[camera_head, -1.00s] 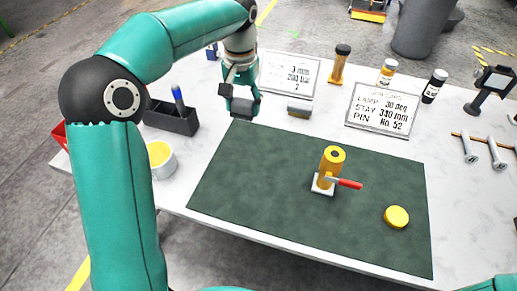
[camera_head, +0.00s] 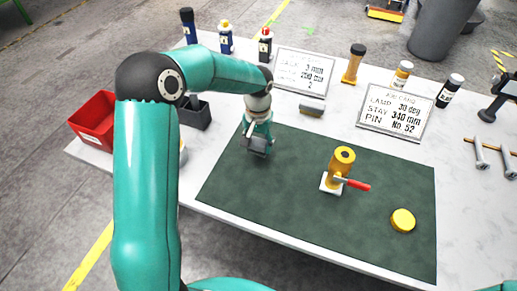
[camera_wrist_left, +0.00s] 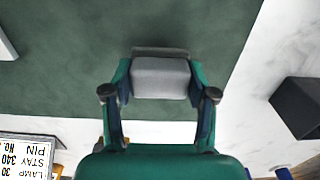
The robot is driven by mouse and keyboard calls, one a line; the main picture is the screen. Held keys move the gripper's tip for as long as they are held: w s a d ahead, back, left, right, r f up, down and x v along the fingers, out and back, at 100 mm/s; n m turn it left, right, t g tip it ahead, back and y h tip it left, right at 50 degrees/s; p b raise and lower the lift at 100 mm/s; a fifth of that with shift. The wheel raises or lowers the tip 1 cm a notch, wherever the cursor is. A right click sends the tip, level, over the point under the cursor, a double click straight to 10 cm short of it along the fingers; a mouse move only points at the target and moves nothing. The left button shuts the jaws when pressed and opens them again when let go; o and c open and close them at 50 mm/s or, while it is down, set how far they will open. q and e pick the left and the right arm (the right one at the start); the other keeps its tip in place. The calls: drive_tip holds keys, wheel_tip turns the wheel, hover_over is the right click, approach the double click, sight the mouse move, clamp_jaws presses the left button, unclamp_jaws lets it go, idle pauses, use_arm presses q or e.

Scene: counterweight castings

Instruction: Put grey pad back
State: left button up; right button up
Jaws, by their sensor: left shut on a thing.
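My left gripper (camera_head: 257,150) is shut on the grey pad, a light grey block (camera_wrist_left: 160,78) that shows between its two fingers in the left wrist view. In the head view the gripper hangs over the back left part of the dark green mat (camera_head: 300,205); the height of the pad above the mat is hard to tell. A yellow jack (camera_head: 341,165) with a red handle stands upright on a white base on the mat, to the right of the gripper. My right gripper is out of view.
A yellow disc (camera_head: 403,221) lies on the mat's right. Behind the mat are a grey block (camera_head: 311,110), two printed cards (camera_head: 395,111) and several bottles. A dark holder (camera_head: 196,114) and a red bin (camera_head: 97,116) are at left. The mat's front left is clear.

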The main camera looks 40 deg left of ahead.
sight(258, 150)
use_arm(q)
drive_tip(key=shift+f, duration=1.65)
drive_tip(key=shift+f, duration=0.15)
drive_tip(key=o, duration=1.1)
wheel_tip(258, 150, up, 12)
drive_tip(key=shift+r+b, duration=0.15)
drive_tip(key=shift+b, duration=0.3)
